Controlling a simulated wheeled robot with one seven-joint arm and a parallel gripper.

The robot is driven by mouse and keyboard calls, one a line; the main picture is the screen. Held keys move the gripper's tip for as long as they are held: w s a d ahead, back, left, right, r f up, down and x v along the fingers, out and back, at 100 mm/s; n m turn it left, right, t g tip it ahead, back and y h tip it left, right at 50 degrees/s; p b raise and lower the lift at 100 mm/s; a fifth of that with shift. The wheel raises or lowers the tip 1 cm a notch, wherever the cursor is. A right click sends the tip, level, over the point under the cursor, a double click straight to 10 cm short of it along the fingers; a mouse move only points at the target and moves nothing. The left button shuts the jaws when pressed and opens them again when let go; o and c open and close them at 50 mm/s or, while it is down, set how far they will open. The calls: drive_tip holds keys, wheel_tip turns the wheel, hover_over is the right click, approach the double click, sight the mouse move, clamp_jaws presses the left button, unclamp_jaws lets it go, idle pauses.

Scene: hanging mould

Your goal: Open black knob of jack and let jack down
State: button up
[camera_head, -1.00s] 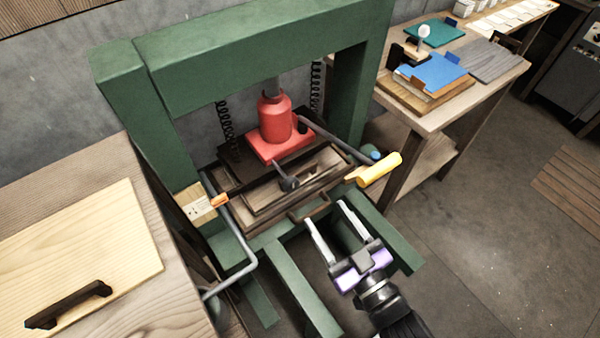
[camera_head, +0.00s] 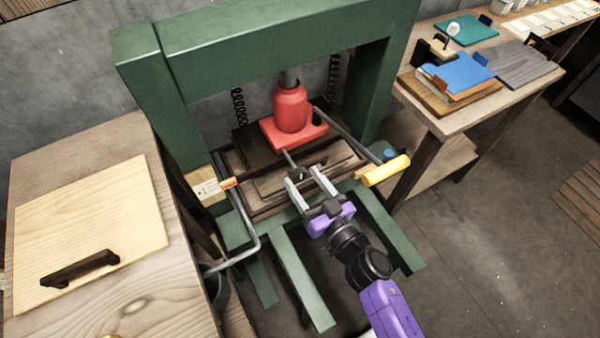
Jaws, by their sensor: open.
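The red jack (camera_head: 291,110) stands upright on its red base inside the green press frame (camera_head: 260,50), above a stack of dark and wooden boards (camera_head: 270,185). The black knob (camera_head: 296,174) sits at the end of a thin rod reaching from the front of the jack base. My gripper (camera_head: 305,177) is open, with its two fingers on either side of the knob. I cannot tell whether the fingers touch it. A grey lever with a yellow handle (camera_head: 386,170) reaches from the jack to the right.
A wooden bench (camera_head: 170,270) with a pale lidded board (camera_head: 90,230) stands at left. A grey bent bar (camera_head: 250,240) with an orange-tipped part is on the frame's left. At right, a table (camera_head: 440,120) holds boards and a blue folder.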

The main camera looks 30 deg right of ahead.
sight(292, 163)
drive_tip(key=shift+w, duration=1.2)
drive_tip(key=shift+a, duration=0.1)
clamp_jaws()
